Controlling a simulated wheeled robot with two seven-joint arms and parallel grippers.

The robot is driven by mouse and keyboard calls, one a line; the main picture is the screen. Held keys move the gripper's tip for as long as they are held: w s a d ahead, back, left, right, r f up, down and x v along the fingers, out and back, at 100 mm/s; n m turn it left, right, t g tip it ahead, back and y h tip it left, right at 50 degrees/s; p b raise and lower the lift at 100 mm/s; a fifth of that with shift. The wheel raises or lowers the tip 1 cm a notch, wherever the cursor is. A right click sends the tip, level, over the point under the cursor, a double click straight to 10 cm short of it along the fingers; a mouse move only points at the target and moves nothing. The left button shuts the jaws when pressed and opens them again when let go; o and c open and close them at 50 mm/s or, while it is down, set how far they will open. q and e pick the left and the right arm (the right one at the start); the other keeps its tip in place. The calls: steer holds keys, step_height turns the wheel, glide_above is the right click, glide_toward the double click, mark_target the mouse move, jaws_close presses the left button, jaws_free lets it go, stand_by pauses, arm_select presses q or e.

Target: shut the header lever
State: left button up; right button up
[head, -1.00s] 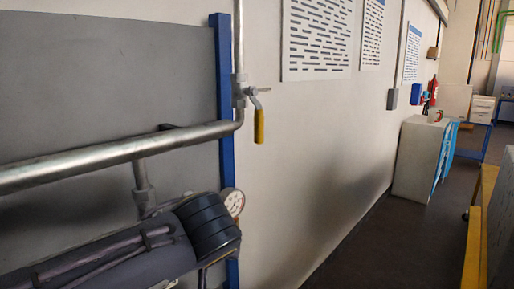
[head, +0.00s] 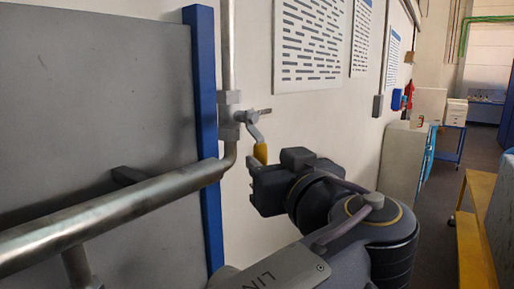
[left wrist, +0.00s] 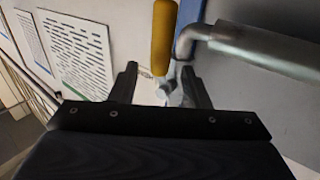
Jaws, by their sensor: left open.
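The header lever has a yellow handle (head: 260,152) on a bent metal arm and hangs down from the valve (head: 250,118) on the upright pipe. My left gripper (head: 262,172) is at the handle's lower part and hides its end in the head view. In the left wrist view the open fingers (left wrist: 160,85) stand apart, with the metal lever arm and valve showing between them. The yellow handle (left wrist: 164,40) runs up to the top of that picture. I cannot tell whether a finger touches it. My right gripper is not in view.
A thick horizontal pipe (head: 110,218) bends up into the upright pipe beside a blue post (head: 205,130). A grey panel (head: 90,110) stands at left. Posters (head: 308,45) hang on the wall. A cabinet (head: 402,160) and a yellow rail (head: 472,235) are at right.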

mark_target(263, 157)
arm_select(q)
steer(key=p+x, duration=0.1)
steer(key=x, duration=0.4)
steer(key=shift+w+a, duration=0.1)
jaws_close()
